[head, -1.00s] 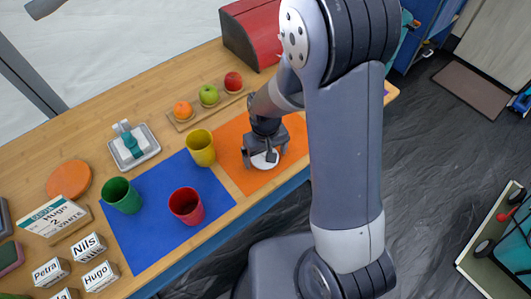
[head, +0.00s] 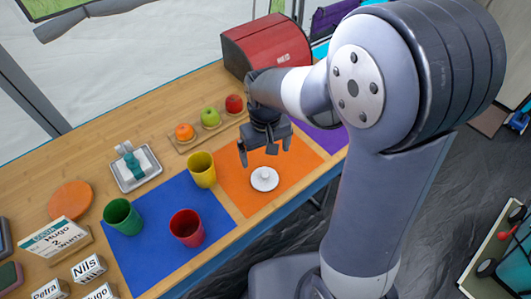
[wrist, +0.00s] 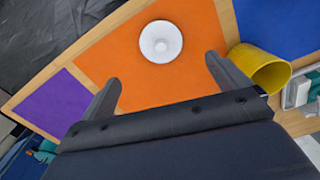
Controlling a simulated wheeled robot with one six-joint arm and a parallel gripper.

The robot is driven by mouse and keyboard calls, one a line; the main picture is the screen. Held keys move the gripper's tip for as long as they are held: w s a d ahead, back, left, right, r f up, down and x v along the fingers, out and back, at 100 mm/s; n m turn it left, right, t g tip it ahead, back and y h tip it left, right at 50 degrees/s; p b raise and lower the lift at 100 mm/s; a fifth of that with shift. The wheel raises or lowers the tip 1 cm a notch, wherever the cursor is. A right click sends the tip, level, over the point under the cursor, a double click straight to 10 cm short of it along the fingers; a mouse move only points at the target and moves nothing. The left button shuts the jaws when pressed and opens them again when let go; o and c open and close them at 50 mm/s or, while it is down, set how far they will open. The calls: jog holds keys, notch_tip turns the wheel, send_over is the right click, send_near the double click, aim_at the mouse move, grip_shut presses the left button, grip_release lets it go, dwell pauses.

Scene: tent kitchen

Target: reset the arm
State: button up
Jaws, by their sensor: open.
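My gripper (head: 265,153) is open and empty above the orange mat (head: 232,190). A small white round lid-like object with a knob (head: 264,179) lies on that mat, below my gripper and apart from it. In the wrist view the white object (wrist: 161,41) shows beyond my two spread fingers (wrist: 165,88), with nothing between them. My arm reaches in from the right and hides part of the table's right end.
A yellow cup (head: 201,170) stands close to the left of my gripper. Green (head: 122,217) and red (head: 187,228) cups stand at the blue mat (head: 160,240). Fruit on a wooden tray (head: 184,146) and a red bread box (head: 262,45) are behind. A purple mat (wrist: 61,103) lies beside the orange one.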

aim_at(265, 175)
notch_tip(265, 175, down, 13)
jog(key=shift+b, duration=0.95)
jog(key=shift+w+r+p, duration=0.1)
jog(key=shift+r+p, duration=0.3)
jog(key=shift+r, duration=1.05)
